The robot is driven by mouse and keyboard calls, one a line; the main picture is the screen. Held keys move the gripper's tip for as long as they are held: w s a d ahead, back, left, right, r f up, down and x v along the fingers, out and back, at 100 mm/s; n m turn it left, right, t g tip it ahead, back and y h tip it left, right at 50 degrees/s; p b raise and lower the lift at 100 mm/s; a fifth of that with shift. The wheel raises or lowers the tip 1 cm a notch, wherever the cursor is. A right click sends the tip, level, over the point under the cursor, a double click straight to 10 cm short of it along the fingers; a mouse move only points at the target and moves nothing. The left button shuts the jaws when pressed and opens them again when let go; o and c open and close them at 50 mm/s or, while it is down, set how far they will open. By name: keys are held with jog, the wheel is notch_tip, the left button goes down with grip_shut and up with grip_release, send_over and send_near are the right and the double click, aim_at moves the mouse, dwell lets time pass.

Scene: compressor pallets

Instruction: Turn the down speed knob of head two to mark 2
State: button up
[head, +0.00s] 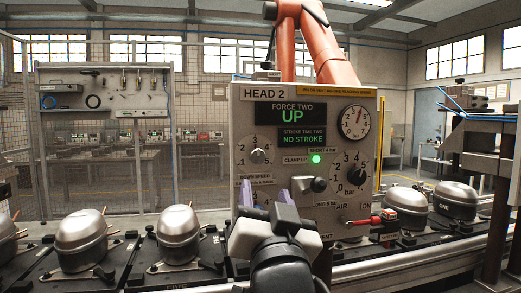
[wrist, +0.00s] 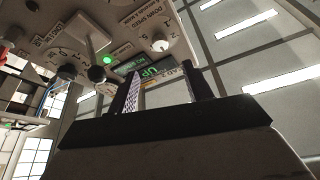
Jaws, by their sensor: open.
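The HEAD 2 panel (head: 300,107) stands in front of me. Its down speed knob (head: 257,156) is a small pale knob on the left, ringed by numbers, above a DOWN SPEED label. I cannot read where it points. My gripper (head: 262,190) is open and empty, in front of the panel and below the knob in the picture. Its two fingers also show in the wrist view (wrist: 165,82), apart from the knob.
A dark round handle (head: 319,184) and a pressure dial (head: 349,175) sit right of the knob. A red-handled valve (head: 375,221) projects at the panel's lower right. Compressors (head: 179,234) stand on dark pallets either side. A mesh fence (head: 110,140) is behind.

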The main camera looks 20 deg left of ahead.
aim_at(258, 157)
jog(key=shift+p+x, duration=5.8)
jog(key=shift+x, duration=0.05)
jog(key=shift+s, duration=0.1)
jog(key=c, duration=1)
jog(key=shift+o, duration=0.2)
jog(key=shift+n+y, duration=0.3)
